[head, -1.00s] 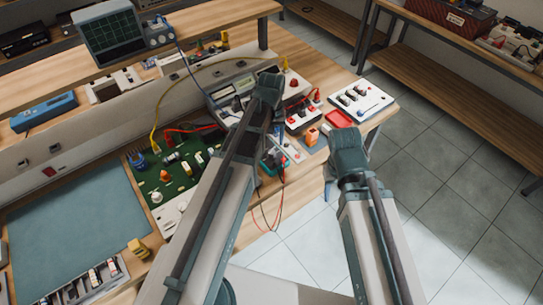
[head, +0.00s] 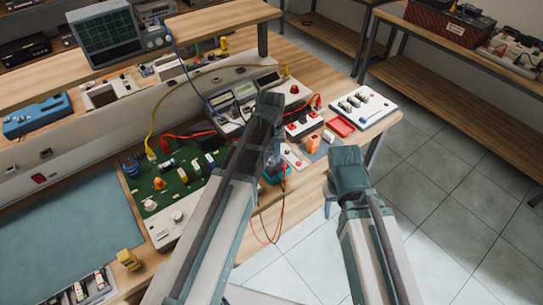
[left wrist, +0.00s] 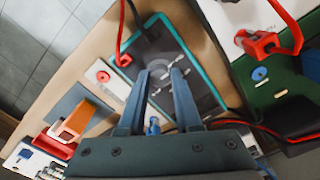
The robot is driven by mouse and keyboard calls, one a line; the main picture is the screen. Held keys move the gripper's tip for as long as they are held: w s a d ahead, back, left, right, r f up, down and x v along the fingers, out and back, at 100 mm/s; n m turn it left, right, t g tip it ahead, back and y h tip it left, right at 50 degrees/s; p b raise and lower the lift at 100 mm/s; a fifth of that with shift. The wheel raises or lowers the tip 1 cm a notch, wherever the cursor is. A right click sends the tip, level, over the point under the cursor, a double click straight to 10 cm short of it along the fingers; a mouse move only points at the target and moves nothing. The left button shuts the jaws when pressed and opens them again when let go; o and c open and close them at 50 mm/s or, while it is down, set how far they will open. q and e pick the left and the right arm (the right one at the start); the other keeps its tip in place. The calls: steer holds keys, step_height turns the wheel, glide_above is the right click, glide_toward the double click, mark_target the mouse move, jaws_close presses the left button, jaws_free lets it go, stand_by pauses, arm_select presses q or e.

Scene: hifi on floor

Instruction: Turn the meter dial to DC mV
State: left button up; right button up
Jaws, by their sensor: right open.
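The meter (left wrist: 203,82) has a dark face with white markings and a teal rim. In the left wrist view it lies face up on the wooden bench, with a red lead plugged in near its upper left. My left gripper (left wrist: 160,72) is open, its two fingers apart over the meter's face. The dial's pointer cannot be made out. In the head view the meter (head: 276,176) is mostly hidden behind my left gripper (head: 275,152). My right gripper (head: 329,205) hangs low beyond the bench's front edge, over the floor, away from the meter.
A green circuit board (head: 172,176) with knobs stands left of the meter. Right of it are an orange block (head: 313,144), a red tray (head: 341,126) and a white switch panel (head: 362,106). Red and black leads hang over the bench edge. The tiled floor at right is clear.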

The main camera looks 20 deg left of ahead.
arm_select(q)
jaws_close()
steer(key=m, duration=0.8)
steer(key=shift+m, duration=0.3)
steer(key=m, duration=0.4)
steer(key=shift+m, duration=2.5)
